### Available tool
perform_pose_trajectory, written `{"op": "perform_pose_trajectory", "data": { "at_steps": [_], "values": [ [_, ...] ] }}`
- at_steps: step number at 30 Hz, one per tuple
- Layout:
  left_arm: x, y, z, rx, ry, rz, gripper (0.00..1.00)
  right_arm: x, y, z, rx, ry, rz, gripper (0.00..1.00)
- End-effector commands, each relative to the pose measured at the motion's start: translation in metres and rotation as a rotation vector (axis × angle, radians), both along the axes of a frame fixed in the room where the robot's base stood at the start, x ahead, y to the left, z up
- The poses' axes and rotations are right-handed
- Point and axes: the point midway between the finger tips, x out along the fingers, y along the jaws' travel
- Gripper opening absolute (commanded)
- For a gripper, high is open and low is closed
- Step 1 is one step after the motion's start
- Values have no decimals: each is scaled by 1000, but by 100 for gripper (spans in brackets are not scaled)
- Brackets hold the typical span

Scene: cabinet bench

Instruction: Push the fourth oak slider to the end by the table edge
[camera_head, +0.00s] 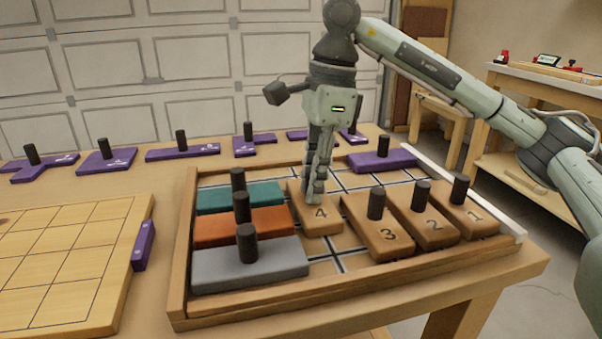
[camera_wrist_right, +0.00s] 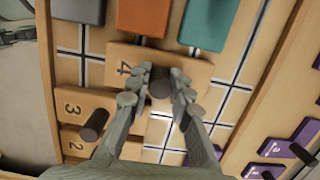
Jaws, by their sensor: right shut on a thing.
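The fourth oak slider (camera_head: 321,226), marked 4, lies flat in the wooden tray (camera_head: 182,235); it also shows in the right wrist view (camera_wrist_right: 192,68). My right gripper (camera_head: 314,192) comes down from above and is shut on its dark peg (camera_wrist_right: 159,84). The gripper hides most of the peg in the head view. Oak slider 3 (camera_head: 382,237) is just right of slider 4, and sliders 2 (camera_head: 433,229) and 1 (camera_head: 475,219) stand beyond it, by the front rim. Slider 4 sits farther back than slider 3. My left gripper is not in view.
Teal (camera_head: 260,196), orange (camera_head: 268,226) and grey (camera_head: 275,271) sliders with pegs are left of slider 4. Bare grid (camera_head: 333,260) shows in front of it and behind it. A purple piece (camera_head: 382,161) lies at the tray's back. A wooden board (camera_head: 65,262) is at left.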

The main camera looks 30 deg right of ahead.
Motion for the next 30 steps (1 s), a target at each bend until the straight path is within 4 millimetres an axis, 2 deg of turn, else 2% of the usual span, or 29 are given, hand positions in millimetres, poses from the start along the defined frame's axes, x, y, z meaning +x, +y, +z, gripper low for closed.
{"op": "perform_pose_trajectory", "data": {
  "at_steps": [5,30],
  "values": [
    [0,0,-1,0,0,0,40,-3,1,-1,-1,1,1,4],
    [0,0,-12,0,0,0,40,-59,15,0,0,0,1,4]
  ]
}}
